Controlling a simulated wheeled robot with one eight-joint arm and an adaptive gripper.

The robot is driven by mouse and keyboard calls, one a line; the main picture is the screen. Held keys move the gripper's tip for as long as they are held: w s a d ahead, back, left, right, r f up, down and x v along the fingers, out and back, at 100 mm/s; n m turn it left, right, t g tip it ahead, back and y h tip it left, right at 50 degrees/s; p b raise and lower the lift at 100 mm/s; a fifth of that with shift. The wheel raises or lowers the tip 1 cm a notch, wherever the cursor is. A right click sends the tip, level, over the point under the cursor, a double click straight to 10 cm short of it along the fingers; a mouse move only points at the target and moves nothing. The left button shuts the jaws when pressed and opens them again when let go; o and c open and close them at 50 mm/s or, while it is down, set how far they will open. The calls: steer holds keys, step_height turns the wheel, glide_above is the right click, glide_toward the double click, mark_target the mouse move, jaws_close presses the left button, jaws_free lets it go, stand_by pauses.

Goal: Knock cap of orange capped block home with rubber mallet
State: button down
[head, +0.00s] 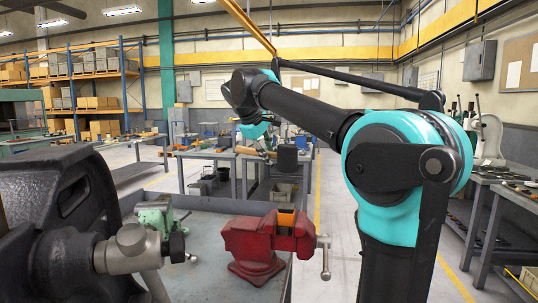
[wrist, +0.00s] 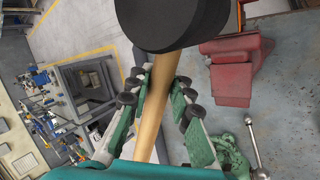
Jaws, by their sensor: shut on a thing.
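My gripper (head: 257,143) is shut on the wooden handle (wrist: 155,110) of the rubber mallet. The mallet's black head (head: 287,158) is held in the air above and behind the red vise (head: 258,240) in the head view. The black head (wrist: 158,22) fills the top middle of the wrist view. The orange capped block (head: 286,220) sits between the red vise's jaws, with only its upper part visible. A small orange sliver (wrist: 240,15) shows beside the mallet head in the wrist view. How far the cap is seated cannot be told.
The red vise stands on a grey bench (head: 205,235). Cluttered benches (head: 225,153) stand behind. Another bench (head: 500,180) is at the right.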

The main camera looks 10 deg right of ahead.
step_height(320, 180, down, 12)
steer(key=shift+f, duration=0.2)
step_height(320, 180, up, 8)
step_height(320, 180, up, 6)
steer(key=shift+f, duration=0.25)
step_height(320, 180, down, 13)
step_height(320, 180, up, 7)
stand_by(0.6)
